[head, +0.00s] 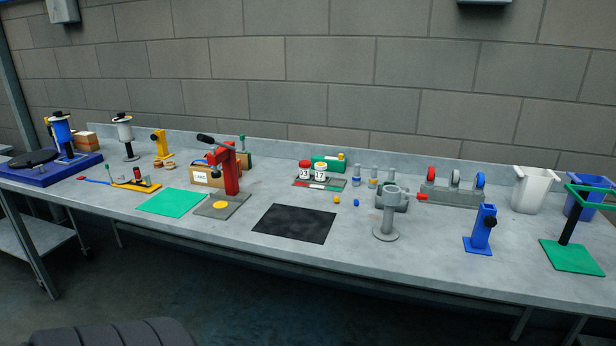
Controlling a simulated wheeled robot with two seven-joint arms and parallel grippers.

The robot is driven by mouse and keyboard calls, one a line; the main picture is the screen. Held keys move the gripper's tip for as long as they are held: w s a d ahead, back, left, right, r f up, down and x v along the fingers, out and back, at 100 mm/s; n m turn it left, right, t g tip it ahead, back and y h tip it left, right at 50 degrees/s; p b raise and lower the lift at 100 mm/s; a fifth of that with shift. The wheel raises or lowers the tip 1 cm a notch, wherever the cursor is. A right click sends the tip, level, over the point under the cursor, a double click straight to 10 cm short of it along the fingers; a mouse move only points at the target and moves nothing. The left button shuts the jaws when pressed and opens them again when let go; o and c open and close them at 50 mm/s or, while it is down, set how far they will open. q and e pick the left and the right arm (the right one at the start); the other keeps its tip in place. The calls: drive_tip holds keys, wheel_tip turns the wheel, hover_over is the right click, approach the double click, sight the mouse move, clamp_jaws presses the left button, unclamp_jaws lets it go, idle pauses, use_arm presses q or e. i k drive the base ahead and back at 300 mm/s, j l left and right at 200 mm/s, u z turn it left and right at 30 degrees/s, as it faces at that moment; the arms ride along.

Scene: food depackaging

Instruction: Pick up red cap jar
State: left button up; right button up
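A small white jar with a red cap (305,169) stands upright on a small tray (334,186) with red and green marks, near the back middle of the bench. A similar jar with a pale, yellowish cap (320,171) stands right beside it on the right. Neither of my grippers shows in the head view, so the red cap jar stands with no gripper near it.
The jars stand on a long grey bench (400,262). A green box (328,163) is behind them. A red press (230,172) stands to the left, a grey pedestal (387,215) to the right. A black mat (294,223) lies in front. Small yellow and blue pieces lie nearby.

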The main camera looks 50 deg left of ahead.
sight(305, 175)
drive_tip(key=u, duration=1.55)
drive_tip(key=i+j+u, duration=0.15)
drive_tip(key=i, duration=1.15)
